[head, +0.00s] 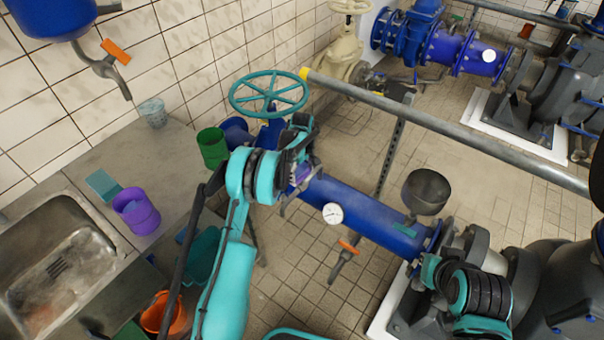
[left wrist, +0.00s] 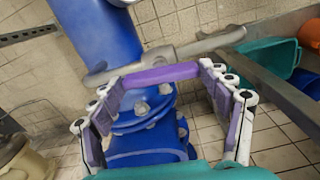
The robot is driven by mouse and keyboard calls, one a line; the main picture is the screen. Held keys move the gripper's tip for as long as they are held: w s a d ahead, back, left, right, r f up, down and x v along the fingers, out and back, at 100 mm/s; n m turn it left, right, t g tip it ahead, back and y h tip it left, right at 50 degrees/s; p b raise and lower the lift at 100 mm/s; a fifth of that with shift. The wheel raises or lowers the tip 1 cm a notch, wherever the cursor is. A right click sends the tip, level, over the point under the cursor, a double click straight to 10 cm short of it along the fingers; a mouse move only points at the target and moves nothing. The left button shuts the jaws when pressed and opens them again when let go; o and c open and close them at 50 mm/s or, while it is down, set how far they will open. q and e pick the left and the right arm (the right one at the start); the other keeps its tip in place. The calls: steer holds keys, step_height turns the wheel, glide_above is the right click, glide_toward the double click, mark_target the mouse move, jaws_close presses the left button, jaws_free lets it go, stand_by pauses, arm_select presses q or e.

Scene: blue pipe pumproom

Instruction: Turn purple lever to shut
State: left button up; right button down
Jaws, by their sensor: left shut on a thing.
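The purple lever (left wrist: 160,75) lies across the middle of the left wrist view, in front of a grey metal fitting (left wrist: 190,46) on the blue pipe (left wrist: 110,40). My left gripper (left wrist: 162,72) is shut on the lever, with a finger at each end of its visible purple part. In the head view, my left gripper (head: 300,177) is at the upper end of the blue pipe (head: 365,212) and mostly hides the lever. My right arm shows at the lower right of the head view, but I cannot make out its fingers.
A teal handwheel (head: 269,94) stands just behind my left gripper. An orange-handled valve (head: 347,247) hangs below the pipe, near a gauge (head: 332,214). A counter with a sink (head: 62,270) and purple cup (head: 136,212) is at left. A grey rail (head: 450,130) crosses the right.

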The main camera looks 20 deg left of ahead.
mark_target(302, 175)
arm_select(q)
steer(key=m, duration=0.8)
steer(key=shift+m+p, duration=0.35)
steer(key=shift+m, duration=0.05)
steer(key=m, duration=0.4)
steer(key=shift+m, duration=2)
steer(key=o, duration=1.2)
steer(key=shift+c, duration=0.2)
step_height(302, 175, up, 12)
